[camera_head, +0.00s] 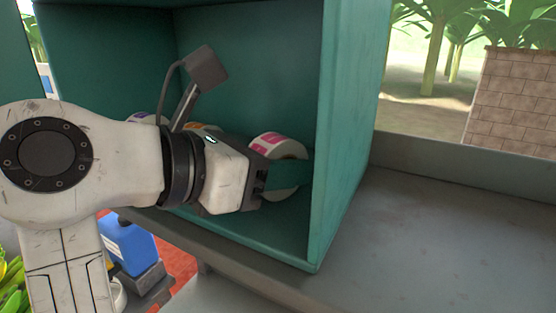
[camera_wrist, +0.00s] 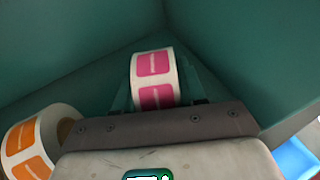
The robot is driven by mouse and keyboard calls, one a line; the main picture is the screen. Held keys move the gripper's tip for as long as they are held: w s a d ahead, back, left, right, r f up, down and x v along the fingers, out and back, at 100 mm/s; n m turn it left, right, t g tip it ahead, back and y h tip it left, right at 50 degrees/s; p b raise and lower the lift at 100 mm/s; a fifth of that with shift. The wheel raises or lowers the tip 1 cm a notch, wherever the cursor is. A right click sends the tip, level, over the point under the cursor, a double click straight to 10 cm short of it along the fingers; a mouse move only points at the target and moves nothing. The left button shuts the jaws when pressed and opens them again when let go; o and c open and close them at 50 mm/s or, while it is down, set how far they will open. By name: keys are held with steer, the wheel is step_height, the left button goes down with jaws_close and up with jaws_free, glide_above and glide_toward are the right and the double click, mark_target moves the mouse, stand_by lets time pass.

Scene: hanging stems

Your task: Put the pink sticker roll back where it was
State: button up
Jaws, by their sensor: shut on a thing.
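The pink sticker roll (camera_head: 279,150) is a white roll with pink labels, inside the teal open-fronted box (camera_head: 340,120), near its right wall. My gripper (camera_head: 283,176) reaches into the box and is shut on the roll, its teal fingers on either side of it. In the wrist view the pink roll (camera_wrist: 154,80) stands between my fingers, with the box's back corner behind it. The roll's lower part is hidden by my gripper, so I cannot tell whether it touches the box floor.
An orange sticker roll (camera_wrist: 32,145) is at the left in the wrist view. A roll with purple marks (camera_head: 142,117) shows partly behind my arm. The grey counter (camera_head: 440,240) right of the box is clear. A blue container (camera_head: 128,245) is below the box.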

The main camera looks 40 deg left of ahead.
steer(key=o, duration=1.2)
steer(key=shift+f, duration=0.1)
steer(key=shift+c, duration=0.2)
steer(key=shift+s, duration=0.1)
steer(key=b+v, duration=0.3)
steer(key=v, duration=0.9)
